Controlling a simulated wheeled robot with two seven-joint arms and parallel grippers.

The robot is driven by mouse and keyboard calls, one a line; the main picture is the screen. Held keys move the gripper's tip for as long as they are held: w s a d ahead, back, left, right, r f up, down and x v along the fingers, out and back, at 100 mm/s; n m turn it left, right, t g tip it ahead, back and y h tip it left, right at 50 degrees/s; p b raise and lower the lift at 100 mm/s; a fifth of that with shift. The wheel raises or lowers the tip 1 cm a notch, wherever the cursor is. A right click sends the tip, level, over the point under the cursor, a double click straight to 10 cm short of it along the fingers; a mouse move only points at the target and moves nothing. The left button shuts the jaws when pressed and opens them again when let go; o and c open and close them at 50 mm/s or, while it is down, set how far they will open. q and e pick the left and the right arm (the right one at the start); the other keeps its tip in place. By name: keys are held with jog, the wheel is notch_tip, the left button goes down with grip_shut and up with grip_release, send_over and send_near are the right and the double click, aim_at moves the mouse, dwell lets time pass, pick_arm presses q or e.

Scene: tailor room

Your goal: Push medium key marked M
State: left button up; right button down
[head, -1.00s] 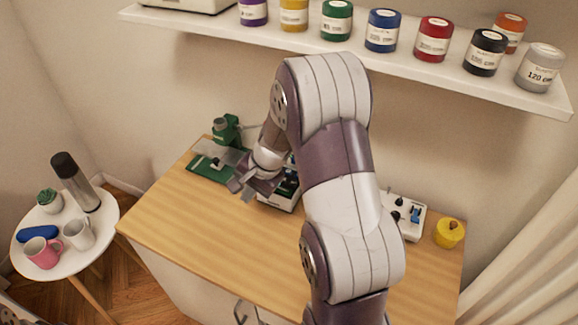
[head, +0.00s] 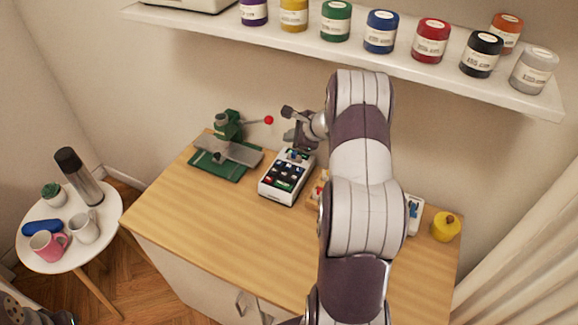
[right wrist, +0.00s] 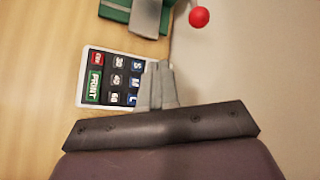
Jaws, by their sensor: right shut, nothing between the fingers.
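The white keypad device (head: 287,178) stands on the wooden table with dark, green and blue keys. In the right wrist view the keypad (right wrist: 84,75) shows a green PRINT key, a red key, number keys, and a blue column marked S, M and L. The M key (right wrist: 134,82) is the middle blue one. My right gripper (head: 296,142) is shut and empty at the keypad's far end. In the right wrist view its fingertips (right wrist: 157,66) are just right of the blue column, over the keypad's edge. I cannot tell whether they touch it.
A green press (head: 229,150) with a red-knobbed lever stands left of the keypad. A yellow pot (head: 446,227) is at the table's right. Jars line the shelf (head: 440,76) above. The table's front left is clear.

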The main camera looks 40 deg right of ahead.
aim_at(291, 168)
notch_tip(291, 168, down, 8)
jog(key=b, duration=0.5)
jog(key=shift+b, duration=0.4)
jog(key=shift+f, duration=0.25)
dwell(1.1)
jog(key=shift+f+b, duration=0.4)
jog(key=shift+b, duration=0.4)
jog(key=shift+f+b, duration=0.45)
jog(key=shift+b, duration=0.1)
jog(key=shift+r, duration=0.1)
dwell(0.5)
jog(key=shift+r+p, duration=0.55)
jog(key=shift+r, duration=0.2)
jog(key=shift+r, duration=0.1)
